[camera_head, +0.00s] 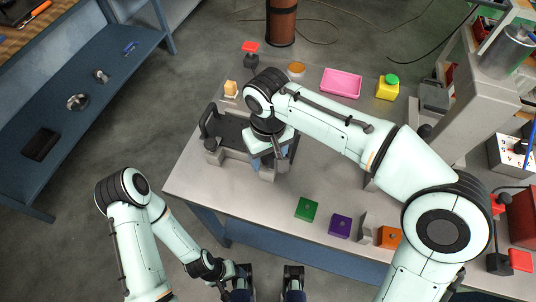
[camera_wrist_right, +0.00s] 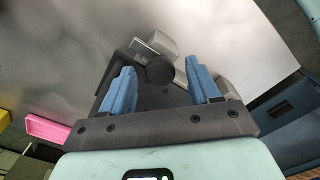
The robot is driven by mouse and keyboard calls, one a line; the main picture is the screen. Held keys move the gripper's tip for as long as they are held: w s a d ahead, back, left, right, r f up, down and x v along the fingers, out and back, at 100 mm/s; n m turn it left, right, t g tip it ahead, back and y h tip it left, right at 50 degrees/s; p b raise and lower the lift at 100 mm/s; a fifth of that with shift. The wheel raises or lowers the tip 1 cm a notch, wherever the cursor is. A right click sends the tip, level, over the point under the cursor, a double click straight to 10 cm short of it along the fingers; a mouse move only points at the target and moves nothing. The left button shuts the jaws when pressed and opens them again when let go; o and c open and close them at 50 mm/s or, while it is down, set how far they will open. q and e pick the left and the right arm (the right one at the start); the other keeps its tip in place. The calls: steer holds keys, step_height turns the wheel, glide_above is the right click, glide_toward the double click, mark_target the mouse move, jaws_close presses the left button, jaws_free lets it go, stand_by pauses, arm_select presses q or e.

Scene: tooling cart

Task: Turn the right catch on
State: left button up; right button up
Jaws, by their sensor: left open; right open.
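A dark case (camera_head: 230,130) with a raised black handle stands on the grey cart top. One catch with a dark round knob (camera_head: 212,144) shows at its left front. My right gripper (camera_head: 266,160) is over the case's right side, and my arm hides much of that side. In the right wrist view my right gripper (camera_wrist_right: 160,88) is open, with blue fingers apart. A black round knob (camera_wrist_right: 160,70) beside a light grey block (camera_wrist_right: 156,43) shows between the fingers; I cannot tell whether they touch it. My left gripper (camera_head: 268,272) is open and empty at the bottom, off the cart.
Green (camera_head: 306,209), purple (camera_head: 340,226) and orange (camera_head: 389,237) blocks lie along the cart's front. A pink tray (camera_head: 341,83) and a yellow container (camera_head: 388,88) stand at the back right. A blue shelf (camera_head: 75,90) is at the left.

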steer(key=c, duration=1)
steer(key=shift+c, duration=0.2)
arm_select(q)
steer(key=shift+r, duration=0.15)
arm_select(e)
steer(key=n+p, duration=0.3)
steer(key=n, duration=0.1)
steer(key=shift+r, duration=0.15)
steer(key=n+p, duration=0.3)
steer(key=n, duration=0.2)
steer(key=shift+n+p, duration=0.3)
steer(key=n+p, duration=0.2)
steer(key=n, duration=0.2)
steer(key=shift+w, duration=0.1)
arm_select(q)
steer(key=w+r+p, duration=0.1)
steer(key=w+r, duration=0.2)
steer(key=r, duration=0.3)
steer(key=w+r+t+p, duration=0.1)
steer(key=w+r, duration=0.3)
steer(key=r, duration=0.2)
steer(key=shift+r, duration=0.3)
arm_select(e)
steer(key=shift+n, duration=2.2)
